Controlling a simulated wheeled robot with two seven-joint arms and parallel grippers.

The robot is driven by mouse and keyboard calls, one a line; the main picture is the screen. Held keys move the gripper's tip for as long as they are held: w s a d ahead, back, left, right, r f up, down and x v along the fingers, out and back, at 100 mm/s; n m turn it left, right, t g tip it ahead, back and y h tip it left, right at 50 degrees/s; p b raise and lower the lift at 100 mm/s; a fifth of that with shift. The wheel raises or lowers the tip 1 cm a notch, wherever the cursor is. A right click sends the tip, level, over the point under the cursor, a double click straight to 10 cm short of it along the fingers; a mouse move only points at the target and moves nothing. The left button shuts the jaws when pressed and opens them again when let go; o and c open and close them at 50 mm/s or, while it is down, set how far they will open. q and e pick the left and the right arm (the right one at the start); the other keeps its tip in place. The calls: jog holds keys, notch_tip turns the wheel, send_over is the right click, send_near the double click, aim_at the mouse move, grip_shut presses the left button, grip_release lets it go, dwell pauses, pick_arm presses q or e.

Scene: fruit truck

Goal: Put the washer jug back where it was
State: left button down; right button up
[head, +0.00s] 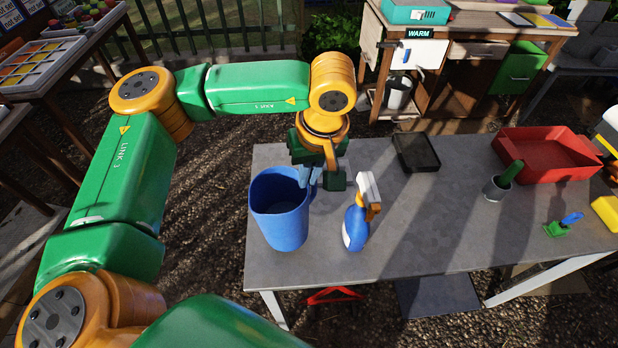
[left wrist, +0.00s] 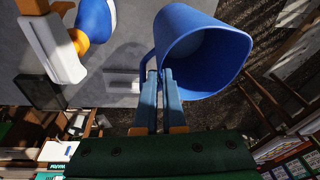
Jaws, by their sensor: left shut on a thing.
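The washer jug is a blue, open-topped jug (head: 281,215) at the left end of the grey table (head: 400,245). My left gripper (head: 310,176) comes down at the jug's far right side, with its blue fingers at the rim and handle. In the left wrist view the fingers (left wrist: 163,85) are shut on the handle side of the jug (left wrist: 205,40), and its mouth shows empty. The jug looks nearly upright in the head view. I cannot tell whether its base touches the table. My right gripper is not in view.
A blue spray bottle with a white and orange head (head: 356,225) stands close to the jug's right. The table's middle is mostly clear.

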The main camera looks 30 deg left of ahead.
pick_arm(q)
jog(key=p+x, duration=0.1)
jog(key=x, duration=0.2)
jog(key=shift+d+f+p, duration=0.15)
jog(key=shift+f+p, duration=0.05)
jog(key=shift+p, duration=0.2)
jog(key=shift+f, duration=0.1)
jog(key=c, duration=1)
grip_release()
jog(key=shift+d, duration=0.1)
jog(key=b+v, duration=0.3)
jog(key=v, duration=0.9)
